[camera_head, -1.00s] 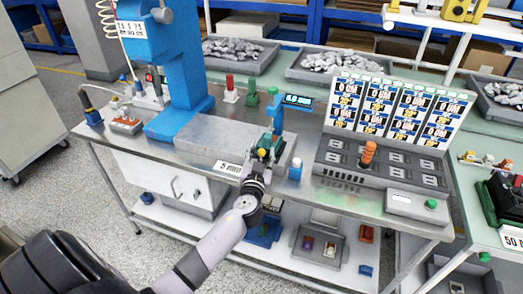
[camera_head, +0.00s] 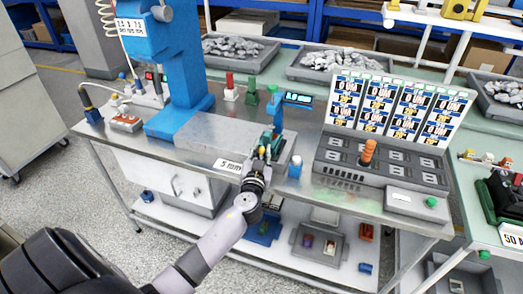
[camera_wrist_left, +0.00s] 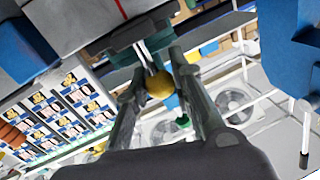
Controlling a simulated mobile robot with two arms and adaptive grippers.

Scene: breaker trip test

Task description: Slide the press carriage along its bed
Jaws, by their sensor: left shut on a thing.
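The steel bed (camera_head: 215,130) lies on the bench beside the tall blue press column (camera_head: 190,75). A dark green carriage part (camera_head: 277,140) is at the bed's right end, partly hidden by my left gripper (camera_head: 265,150). In the left wrist view, a round yellow knob (camera_wrist_left: 160,86) on a metal stem sits between the fingers, below a dark green block (camera_wrist_left: 135,38). My left gripper (camera_wrist_left: 157,78) is shut on the knob. My right gripper is not in view.
A small blue readout (camera_head: 298,99) stands behind the carriage. A white-and-blue bottle (camera_head: 295,167) stands close to its right. A grey test panel (camera_head: 375,165) with an orange stack (camera_head: 368,152) fills the bench's right side. A red part (camera_head: 231,88) and a green part (camera_head: 252,94) stand behind the bed.

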